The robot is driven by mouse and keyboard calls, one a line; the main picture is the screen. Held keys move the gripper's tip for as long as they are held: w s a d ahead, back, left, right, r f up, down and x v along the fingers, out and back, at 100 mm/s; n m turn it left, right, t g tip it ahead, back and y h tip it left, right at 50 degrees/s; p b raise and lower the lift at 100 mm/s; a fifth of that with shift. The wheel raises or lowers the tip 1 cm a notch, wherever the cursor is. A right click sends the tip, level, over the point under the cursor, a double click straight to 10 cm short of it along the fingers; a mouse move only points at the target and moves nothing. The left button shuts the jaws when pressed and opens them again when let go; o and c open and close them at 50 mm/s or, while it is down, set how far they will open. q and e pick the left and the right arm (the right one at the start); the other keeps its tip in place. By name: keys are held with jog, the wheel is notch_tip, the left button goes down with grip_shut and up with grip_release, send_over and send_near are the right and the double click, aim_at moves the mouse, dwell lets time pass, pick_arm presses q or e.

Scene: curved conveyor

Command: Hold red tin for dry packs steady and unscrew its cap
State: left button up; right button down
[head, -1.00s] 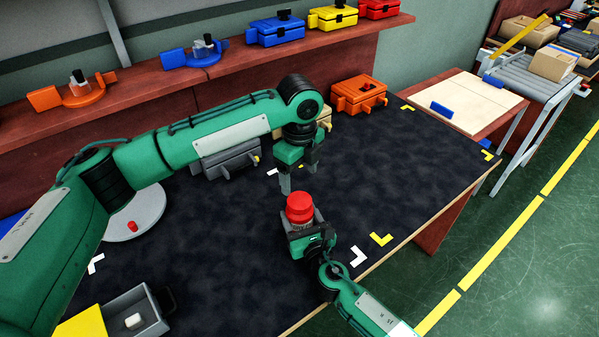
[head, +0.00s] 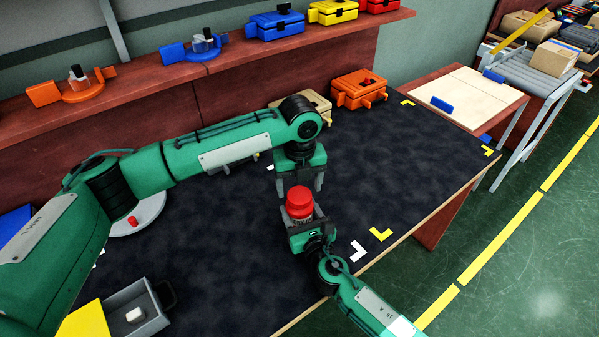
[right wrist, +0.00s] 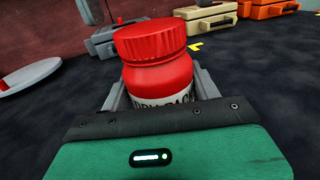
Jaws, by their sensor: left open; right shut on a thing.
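The red tin (head: 300,209) is held upright in my right gripper (head: 303,226) over the dark mat. In the right wrist view the red tin (right wrist: 160,78) shows its ribbed red cap (right wrist: 150,40) on top and part of a white label with dark lettering. The right gripper's grey fingers stand on both sides of the tin; its lower part is hidden behind the gripper.
The dark mat (head: 400,160) is mostly clear to the right. An orange case (head: 358,91) and a beige case (head: 318,107) stand at its back. A grey drawer box (head: 142,310) and a round grey plate (head: 148,213) are at the left. A shelf edge runs along the back.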

aim_at(299, 197)
pick_arm(q)
jog(key=shift+f, duration=1.25)
jog(key=c, duration=1)
